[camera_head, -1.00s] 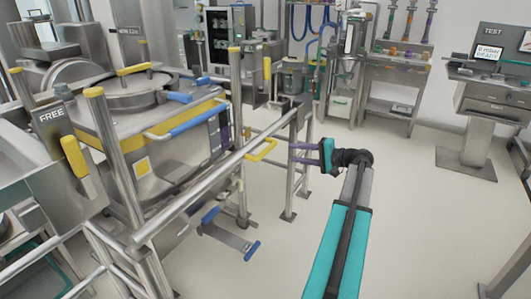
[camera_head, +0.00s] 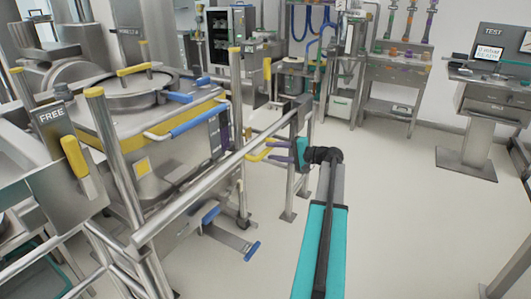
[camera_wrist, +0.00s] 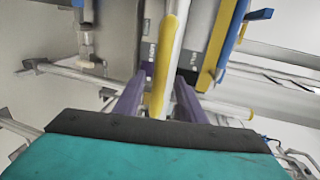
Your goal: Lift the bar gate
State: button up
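The bar gate (camera_head: 200,186) is a grey metal bar running diagonally from front left to a post at back right, and it is down. Its yellow handle (camera_head: 258,152) sits near the right end. My gripper (camera_head: 270,150) has reached the handle from the right, with its purple fingers level with it. In the wrist view, the yellow handle (camera_wrist: 157,90) lies between the two purple fingers of my gripper (camera_wrist: 163,80). The fingers are apart, with a gap visible on the right side of the handle.
A steel vessel machine (camera_head: 165,150) with yellow and blue handles stands behind the bar. Metal posts (camera_head: 238,120) stand close around it. Blue-ended pedals (camera_head: 230,238) are low beneath the bar. A test console (camera_head: 475,110) stands at far right. The floor at right is clear.

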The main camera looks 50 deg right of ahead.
aim_at(267, 150)
jog(key=shift+x, duration=1.7)
